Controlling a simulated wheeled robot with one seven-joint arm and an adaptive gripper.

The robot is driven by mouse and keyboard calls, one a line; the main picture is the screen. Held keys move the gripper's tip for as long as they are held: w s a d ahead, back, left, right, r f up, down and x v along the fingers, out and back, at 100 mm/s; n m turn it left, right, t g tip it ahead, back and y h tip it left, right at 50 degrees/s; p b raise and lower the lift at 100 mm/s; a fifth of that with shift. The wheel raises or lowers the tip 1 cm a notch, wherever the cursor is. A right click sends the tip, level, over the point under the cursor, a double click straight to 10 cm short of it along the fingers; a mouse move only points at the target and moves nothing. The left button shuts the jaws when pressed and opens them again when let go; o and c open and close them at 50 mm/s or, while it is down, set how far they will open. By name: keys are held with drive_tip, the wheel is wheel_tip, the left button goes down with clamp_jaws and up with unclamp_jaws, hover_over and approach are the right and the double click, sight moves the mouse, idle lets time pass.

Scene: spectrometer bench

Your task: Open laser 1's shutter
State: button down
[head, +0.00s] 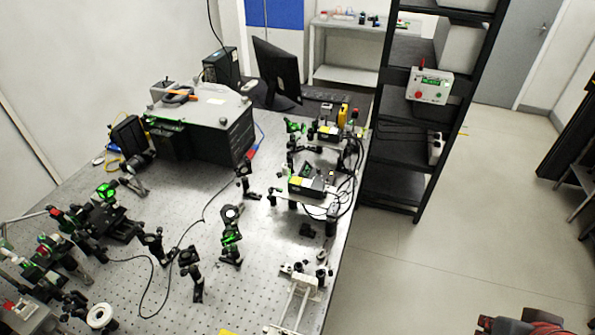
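Two black laser-like boxes with pale and yellow labels stand at the right side of the optical table: a nearer one (312,183) and a farther one (328,131). I cannot tell which is laser 1, and any shutter on them is too small to make out. A light control box (430,87) with a green display, a red light on top and small buttons sits on the black shelf rack. My gripper is not in view; only a dark and reddish part, probably of my own body, shows at the bottom right.
The perforated optical table (165,290) carries several mirror mounts and a large grey instrument (205,125). A monitor (277,72) stands at its back. The black rack (400,190) stands against the table's right side.

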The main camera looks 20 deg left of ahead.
sight(291, 165)
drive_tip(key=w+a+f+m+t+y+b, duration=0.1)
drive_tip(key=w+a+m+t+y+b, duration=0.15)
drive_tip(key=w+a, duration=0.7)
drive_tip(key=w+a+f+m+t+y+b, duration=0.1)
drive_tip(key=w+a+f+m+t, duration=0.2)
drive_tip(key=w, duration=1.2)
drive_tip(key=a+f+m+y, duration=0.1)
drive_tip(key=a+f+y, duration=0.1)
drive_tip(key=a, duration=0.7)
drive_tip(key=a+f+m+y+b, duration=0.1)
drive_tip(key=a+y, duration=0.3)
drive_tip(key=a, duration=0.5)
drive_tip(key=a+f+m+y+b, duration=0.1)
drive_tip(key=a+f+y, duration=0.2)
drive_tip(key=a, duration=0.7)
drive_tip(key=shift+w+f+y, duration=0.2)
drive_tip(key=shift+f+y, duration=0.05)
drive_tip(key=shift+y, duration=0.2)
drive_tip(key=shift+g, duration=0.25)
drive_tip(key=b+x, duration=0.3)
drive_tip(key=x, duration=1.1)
drive_tip(key=shift+b, duration=0.4)
